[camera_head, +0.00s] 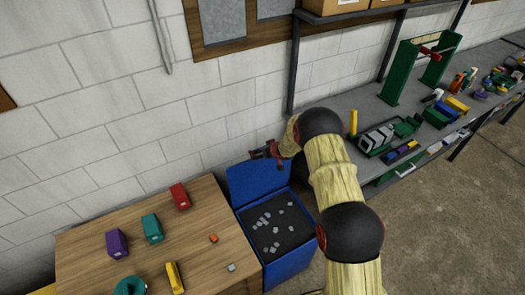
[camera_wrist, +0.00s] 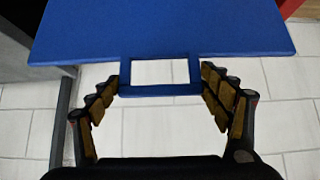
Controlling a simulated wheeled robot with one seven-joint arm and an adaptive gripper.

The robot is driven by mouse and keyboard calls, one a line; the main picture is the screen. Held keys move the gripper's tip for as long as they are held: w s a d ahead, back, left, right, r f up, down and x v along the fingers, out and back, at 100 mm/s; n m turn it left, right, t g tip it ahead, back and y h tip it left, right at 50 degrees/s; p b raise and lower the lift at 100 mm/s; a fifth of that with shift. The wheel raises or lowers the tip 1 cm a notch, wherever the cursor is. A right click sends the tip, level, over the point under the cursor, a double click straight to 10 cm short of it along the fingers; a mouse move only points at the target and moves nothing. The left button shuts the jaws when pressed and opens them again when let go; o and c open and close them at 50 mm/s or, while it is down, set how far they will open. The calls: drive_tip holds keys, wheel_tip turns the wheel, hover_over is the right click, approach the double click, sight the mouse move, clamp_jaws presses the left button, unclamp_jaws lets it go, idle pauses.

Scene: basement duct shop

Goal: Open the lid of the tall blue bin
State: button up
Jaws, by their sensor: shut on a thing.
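The tall blue bin (camera_head: 290,268) stands against the wall, beside the wooden table. Its blue lid (camera_head: 257,181) is raised and leans up at the back, so the bin's inside shows, dark with several small grey pieces. In the wrist view the lid (camera_wrist: 160,30) fills the top, with a rectangular blue loop handle (camera_wrist: 160,90) on its edge. My gripper (camera_wrist: 163,80) is shut on this handle, one finger at each side. In the head view my gripper (camera_head: 268,152) is at the lid's top edge, partly hidden behind my arm.
The wooden table (camera_head: 85,245) at left holds red, teal, purple and yellow blocks. A grey workbench (camera_head: 385,105) at right carries a green frame (camera_head: 400,70) and several coloured parts. The white brick wall (camera_head: 110,90) is close behind the bin. Open floor (camera_head: 460,220) lies at right.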

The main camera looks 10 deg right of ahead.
drive_tip(key=shift+w+a+r, duration=0.1)
drive_tip(key=shift+w+r, duration=0.25)
drive_tip(key=shift+w, duration=0.2)
drive_tip(key=o, duration=1.3)
drive_tip(key=shift+r, duration=0.1)
drive_tip(key=o, duration=0.4)
drive_tip(key=shift+s+f, duration=0.2)
drive_tip(key=shift+f, duration=0.05)
drive_tip(key=shift+s, duration=0.1)
drive_tip(key=v, duration=1.2)
drive_tip(key=shift+f, duration=0.1)
